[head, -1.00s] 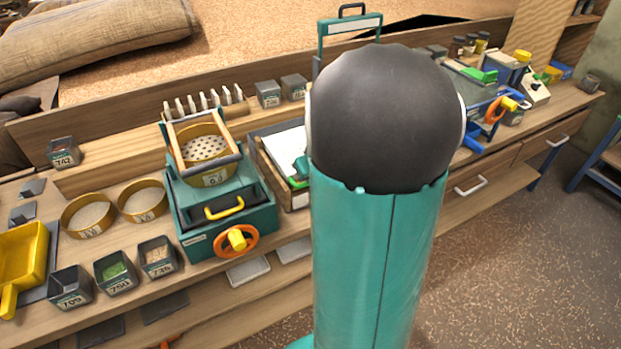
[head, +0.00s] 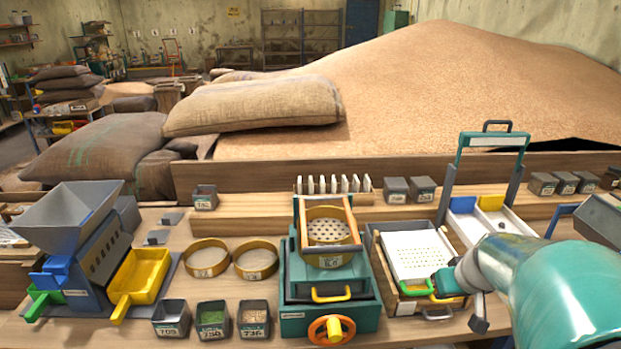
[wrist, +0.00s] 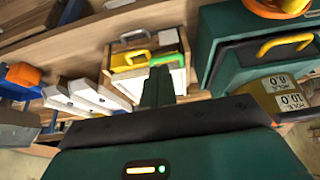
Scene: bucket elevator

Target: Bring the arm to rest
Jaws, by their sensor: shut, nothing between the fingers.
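My gripper (wrist: 158,86) shows in the wrist view with its dark teal fingers together and nothing between them. In the head view my arm comes in from the right, and its teal end (head: 446,284) is over the right part of the wooden tray box (head: 376,240). The box holds a white perforated sheet (head: 418,254) and has a green handle (head: 416,287) at its front. In the wrist view the green handle (wrist: 165,59) lies just beyond the fingertips. I cannot tell whether they touch it.
A teal sieve machine (head: 290,270) with an orange handwheel (head: 331,330) stands left of the box. Two round sieves (head: 206,258), small bins (head: 171,318) and a grey-hopper machine (head: 70,215) stand further left. A tray with a teal frame (head: 492,140) is behind my arm.

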